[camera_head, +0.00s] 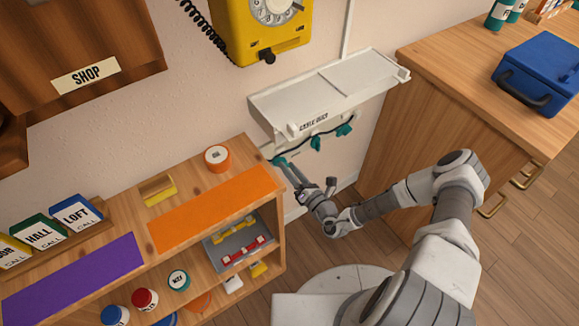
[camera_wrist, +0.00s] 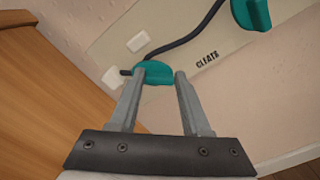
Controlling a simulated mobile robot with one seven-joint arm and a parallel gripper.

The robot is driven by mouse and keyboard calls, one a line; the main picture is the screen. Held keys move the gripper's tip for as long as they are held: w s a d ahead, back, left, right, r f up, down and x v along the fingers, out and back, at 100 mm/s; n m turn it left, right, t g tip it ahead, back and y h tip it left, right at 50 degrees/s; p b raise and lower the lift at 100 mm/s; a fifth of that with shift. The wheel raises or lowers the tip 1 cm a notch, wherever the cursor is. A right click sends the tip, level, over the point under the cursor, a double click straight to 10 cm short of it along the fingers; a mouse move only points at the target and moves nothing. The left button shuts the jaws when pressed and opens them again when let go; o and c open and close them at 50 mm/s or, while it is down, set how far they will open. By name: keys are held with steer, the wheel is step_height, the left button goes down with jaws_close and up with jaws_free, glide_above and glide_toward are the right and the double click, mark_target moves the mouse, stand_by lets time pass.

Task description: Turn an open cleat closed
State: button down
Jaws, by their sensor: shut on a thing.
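A row of teal cleats is mounted on a pale panel (camera_wrist: 185,35) marked CLEATS, below the white cable duct. My gripper (camera_wrist: 160,76) is shut on the end cleat (camera_wrist: 153,73), which sits between its fingertips; its lower part is partly hidden by the fingers. In the head view, my gripper (camera_head: 284,164) is at the left end of the row. A second cleat (camera_wrist: 252,14) is apart from the fingers at upper right; the middle cleat (camera_head: 315,143) and right cleat (camera_head: 344,129) show in the head view. A dark cable (camera_wrist: 185,40) runs to the held cleat.
The white cable duct (camera_head: 335,95) hangs just above the cleats with its lid on top. A wooden shelf unit (camera_head: 265,220) stands close at left of my gripper. A wooden cabinet (camera_head: 400,120) stands at right. Open floor lies between them.

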steer(key=m, duration=0.5)
steer(key=shift+f+m+p, duration=0.1)
steer(key=shift+m+p, duration=0.2)
steer(key=shift+d+f+m, duration=0.1)
steer(key=shift+m, duration=2)
steer(key=shift+c, duration=1.8)
jaws_free()
